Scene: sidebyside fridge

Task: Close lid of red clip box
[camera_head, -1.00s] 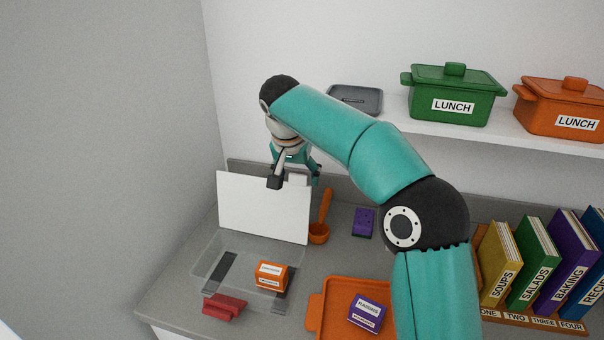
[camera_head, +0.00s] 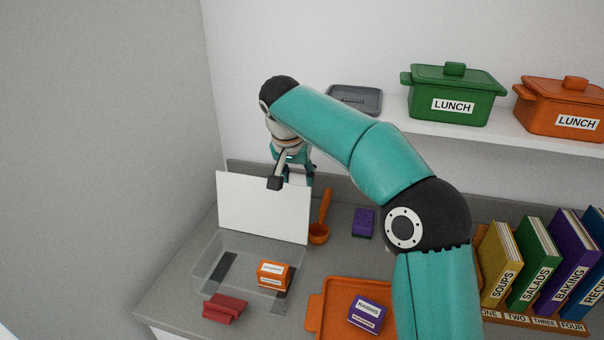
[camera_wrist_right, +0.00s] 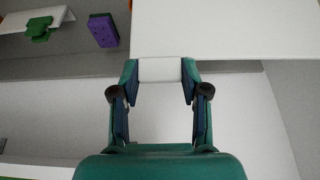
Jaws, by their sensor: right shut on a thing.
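The clip box (camera_head: 236,270) is a clear container on the counter with a red clip (camera_head: 225,308) at its front. Its white lid (camera_head: 262,208) stands upright along the back edge, open. An orange carton (camera_head: 273,275) sits in the box. My right gripper (camera_head: 292,182) is at the lid's top edge; in the right wrist view its fingers (camera_wrist_right: 160,88) are shut on a white tab (camera_wrist_right: 160,70) of the lid (camera_wrist_right: 225,28). In the head view the tab is hidden by the gripper. My left gripper is not in view.
An orange scoop (camera_head: 319,232) and purple sponge (camera_head: 363,222) lie right of the lid. An orange tray (camera_head: 330,290) with a purple carton (camera_head: 366,314) stands right of the box. Books (camera_head: 540,262) stand farther right. A shelf above holds lunch pots (camera_head: 452,107).

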